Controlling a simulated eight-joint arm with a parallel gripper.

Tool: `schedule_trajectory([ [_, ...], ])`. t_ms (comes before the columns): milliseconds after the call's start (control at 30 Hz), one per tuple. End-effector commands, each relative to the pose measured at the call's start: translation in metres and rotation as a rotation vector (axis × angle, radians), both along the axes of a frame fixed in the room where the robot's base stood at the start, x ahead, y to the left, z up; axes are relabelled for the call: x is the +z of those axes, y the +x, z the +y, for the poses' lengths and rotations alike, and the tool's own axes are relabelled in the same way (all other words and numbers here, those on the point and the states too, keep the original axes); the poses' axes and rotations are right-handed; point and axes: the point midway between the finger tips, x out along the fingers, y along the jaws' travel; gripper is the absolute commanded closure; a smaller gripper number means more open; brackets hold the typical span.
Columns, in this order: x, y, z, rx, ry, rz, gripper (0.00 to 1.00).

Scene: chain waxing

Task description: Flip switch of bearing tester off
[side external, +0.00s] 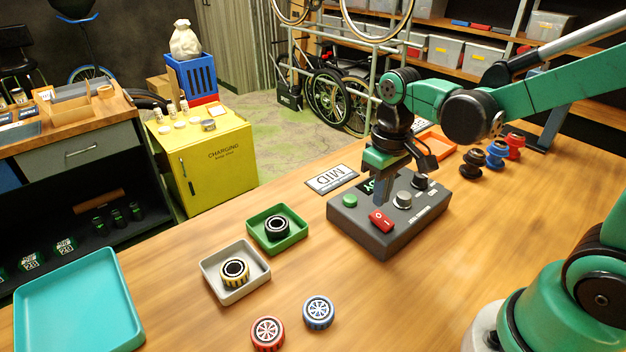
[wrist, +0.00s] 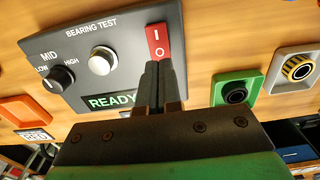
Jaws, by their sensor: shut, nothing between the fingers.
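The bearing tester (side external: 392,238) is a dark grey box on the wooden table. Its red rocker switch (side external: 381,221), marked I and O, also shows in the wrist view (wrist: 157,38); I cannot tell which end is pressed. Its green display (wrist: 108,102) reads READY. A silver knob (side external: 402,200) and a black LOW-MID-HIGH knob (wrist: 58,79) sit on the panel. My gripper (wrist: 158,66) is shut and empty, pointing down over the tester. In the wrist view its fingertips overlap the O end of the switch; contact is unclear.
A green tray (side external: 298,240) with a black bearing and a grey tray (side external: 233,298) with a yellow-black bearing lie left of the tester. Red (side external: 267,333) and blue (side external: 318,312) wheels lie in front.

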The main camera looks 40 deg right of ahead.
Motion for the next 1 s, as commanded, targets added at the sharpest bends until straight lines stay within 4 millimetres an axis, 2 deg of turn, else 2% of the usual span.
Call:
schedule_trajectory([
  [1000, -0.0061, 0.0004, -0.0001, 0.000, 0.000, 0.000, 1.00],
])
